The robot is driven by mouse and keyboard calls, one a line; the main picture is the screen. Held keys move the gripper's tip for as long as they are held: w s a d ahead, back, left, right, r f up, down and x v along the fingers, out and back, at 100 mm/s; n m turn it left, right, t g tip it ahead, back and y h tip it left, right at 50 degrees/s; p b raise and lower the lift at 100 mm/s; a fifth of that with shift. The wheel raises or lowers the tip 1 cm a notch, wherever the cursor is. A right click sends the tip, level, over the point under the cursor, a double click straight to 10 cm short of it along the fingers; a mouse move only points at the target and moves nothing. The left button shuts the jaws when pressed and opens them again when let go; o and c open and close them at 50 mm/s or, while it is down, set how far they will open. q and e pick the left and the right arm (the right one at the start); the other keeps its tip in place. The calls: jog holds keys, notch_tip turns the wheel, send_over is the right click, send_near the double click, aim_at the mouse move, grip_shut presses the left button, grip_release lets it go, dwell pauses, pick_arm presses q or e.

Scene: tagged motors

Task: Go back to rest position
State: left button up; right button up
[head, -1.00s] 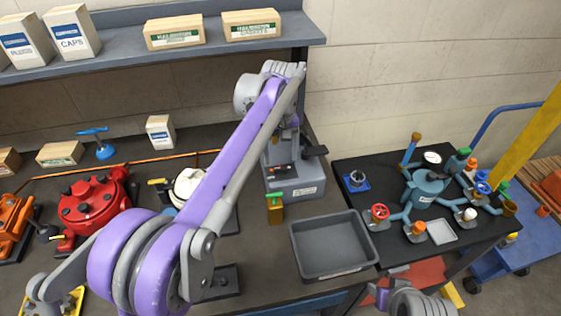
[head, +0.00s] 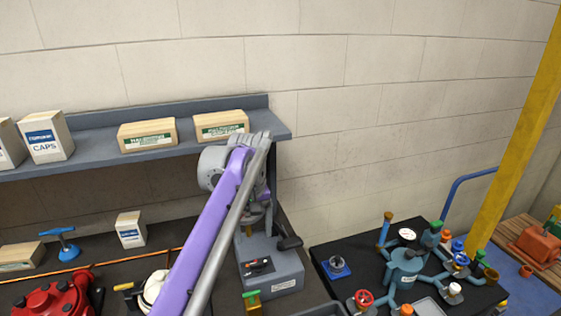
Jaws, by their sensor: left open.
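My left arm rises from the bottom edge with its purple link. Its wrist is bent over in front of the shelf edge. My left gripper (head: 257,222) points down over the grey bench machine (head: 277,268) and is partly hidden behind the arm. It is open and I see nothing held in it. My right gripper is out of the picture.
A shelf (head: 96,148) with cartons (head: 148,134) is behind the left arm. A red motor (head: 52,300), a blue-handled tool (head: 60,243) and a small box (head: 130,229) stand on the bench. A blue valve manifold (head: 405,270) stands on the right table.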

pick_arm(q)
jog(key=s+a+f+m+t, duration=0.1)
jog(key=s+a+f+t, duration=0.1)
jog(key=s+f, duration=0.3)
jog(key=s+a+f+m+t, duration=0.2)
jog(key=s+f, duration=0.4)
jog(key=s, duration=0.6)
jog(key=s+a+f+m+t, duration=0.1)
jog(key=s+a+f, duration=0.1)
jog(key=s+f, duration=0.3)
jog(key=shift+s+a+f+m+t, duration=0.1)
jog(key=shift+s+a+f+t, duration=0.05)
jog(key=shift+s, duration=0.55)
jog(key=shift+s+a+f+m+t, duration=0.1)
jog(key=shift+s, duration=0.6)
jog(key=shift+s+a+f+m+t, duration=0.1)
jog(key=shift+s+a+f+t, duration=0.05)
jog(key=shift+s, duration=0.55)
